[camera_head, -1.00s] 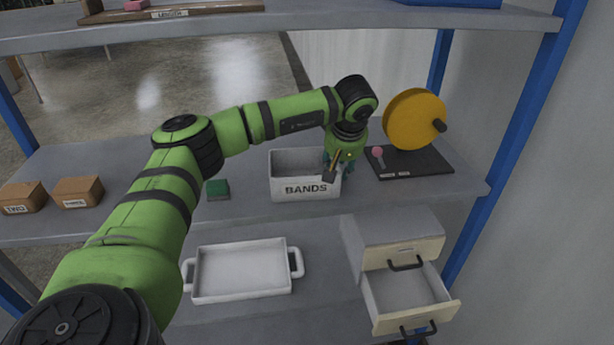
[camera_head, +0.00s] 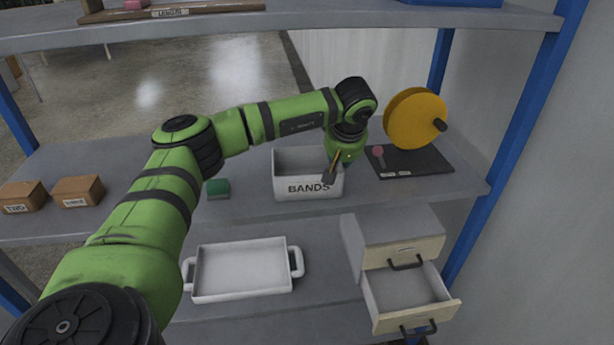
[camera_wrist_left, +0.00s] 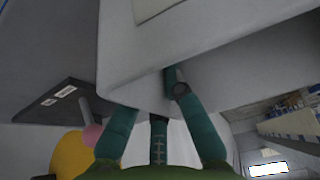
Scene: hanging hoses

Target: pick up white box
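The white box (camera_head: 308,187), marked "BANDS", stands upright on the middle shelf with its open top facing up. My left gripper (camera_head: 338,164) is at the box's right wall. In the left wrist view, its teal fingers (camera_wrist_left: 160,125) are around the wall of the white box (camera_wrist_left: 160,50) and look closed on it. The fingertips are mostly hidden in the head view. The box still appears to rest on the shelf. My right gripper is not in view.
A yellow disc (camera_head: 414,118) on a dark base (camera_head: 412,164) stands close right of the box. A green block (camera_head: 218,188) is to its left, with brown boxes (camera_head: 78,191) farther left. Below are a white tray (camera_head: 243,271) and an open drawer (camera_head: 405,291).

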